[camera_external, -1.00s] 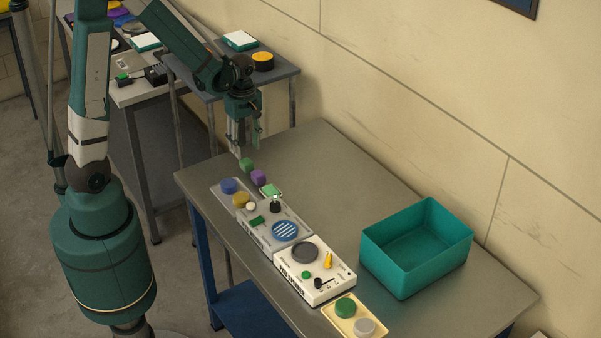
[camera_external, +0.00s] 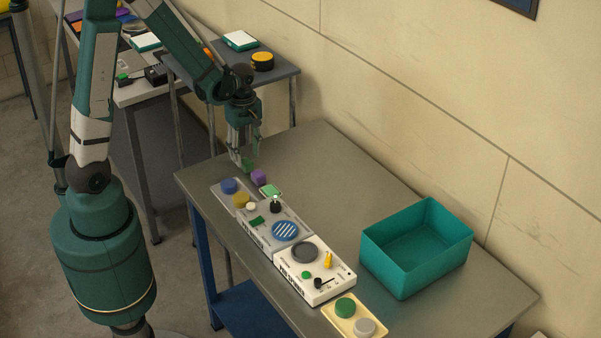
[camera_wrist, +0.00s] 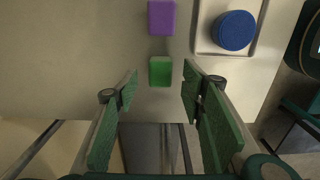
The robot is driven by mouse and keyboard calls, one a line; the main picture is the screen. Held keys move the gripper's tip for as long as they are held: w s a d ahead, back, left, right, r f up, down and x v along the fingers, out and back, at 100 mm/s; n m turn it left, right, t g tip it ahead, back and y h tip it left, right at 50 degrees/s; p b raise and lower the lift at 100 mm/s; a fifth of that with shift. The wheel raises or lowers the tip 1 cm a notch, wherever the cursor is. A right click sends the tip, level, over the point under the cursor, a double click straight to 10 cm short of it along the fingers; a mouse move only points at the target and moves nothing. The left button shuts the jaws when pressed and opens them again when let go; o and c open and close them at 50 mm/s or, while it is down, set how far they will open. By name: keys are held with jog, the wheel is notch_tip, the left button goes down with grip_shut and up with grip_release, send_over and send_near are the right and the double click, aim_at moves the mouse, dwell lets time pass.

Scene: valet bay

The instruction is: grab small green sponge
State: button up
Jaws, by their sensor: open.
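The small green sponge (camera_wrist: 160,71) is a green block lying on the grey table. In the wrist view it sits a little beyond my fingertips and between their lines. My gripper (camera_wrist: 160,82) is open and empty, with one green finger to each side. In the external view my gripper (camera_external: 244,162) is low over the far left end of the table, and its fingers partly hide the sponge (camera_external: 248,165). I cannot tell whether the fingertips touch the table.
A purple block (camera_external: 259,176) lies close to the sponge. A grey tray with a blue knob (camera_external: 229,186) stands beside it, with several panels in a row after it. A teal bin (camera_external: 415,248) stands at the right. The table's middle is clear.

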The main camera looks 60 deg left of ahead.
aim_at(246, 161)
jog(key=shift+f, duration=1.95)
jog(key=shift+c, duration=0.7)
jog(key=c, duration=0.7)
